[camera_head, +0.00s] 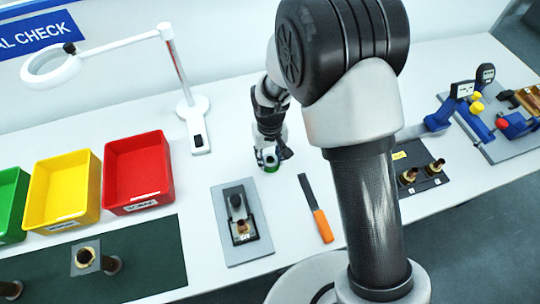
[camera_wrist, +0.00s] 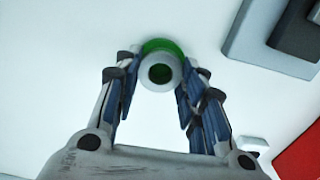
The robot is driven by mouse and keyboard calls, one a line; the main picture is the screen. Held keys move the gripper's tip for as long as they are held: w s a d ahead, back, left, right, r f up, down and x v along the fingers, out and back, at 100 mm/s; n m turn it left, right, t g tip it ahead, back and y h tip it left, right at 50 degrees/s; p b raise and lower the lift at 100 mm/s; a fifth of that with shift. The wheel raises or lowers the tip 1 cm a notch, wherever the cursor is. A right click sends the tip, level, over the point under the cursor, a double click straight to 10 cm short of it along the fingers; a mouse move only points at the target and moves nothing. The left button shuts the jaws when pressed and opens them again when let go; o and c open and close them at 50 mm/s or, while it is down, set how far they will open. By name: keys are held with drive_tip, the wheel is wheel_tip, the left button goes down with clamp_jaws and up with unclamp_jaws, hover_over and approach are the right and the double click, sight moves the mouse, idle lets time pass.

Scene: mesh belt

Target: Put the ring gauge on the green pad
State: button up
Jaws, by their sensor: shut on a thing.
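The ring gauge (camera_wrist: 160,57) is a pale grey ring with a round hole, between the fingertips of my gripper (camera_wrist: 161,76) in the wrist view. My gripper is shut on it from both sides. The green pad (camera_wrist: 162,43) is a small round disc behind the ring, showing past its upper edge and as dark green through the hole. In the head view my gripper (camera_head: 268,158) is low over the white table, and a bit of the green pad (camera_head: 271,169) shows below it. I cannot tell whether the ring touches the pad.
A grey plate with a dark fixture (camera_head: 243,238) and an orange-handled file (camera_head: 317,210) lie in front of my gripper. A red bin (camera_head: 138,172) and a lamp stand (camera_head: 193,108) are to the left. A dark block with brass rings (camera_head: 425,168) is to the right.

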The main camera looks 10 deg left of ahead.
drive_tip(key=shift+f, duration=0.25)
drive_tip(key=o, duration=1.1)
drive_tip(key=shift+r, duration=0.1)
drive_tip(key=shift+o, duration=0.2)
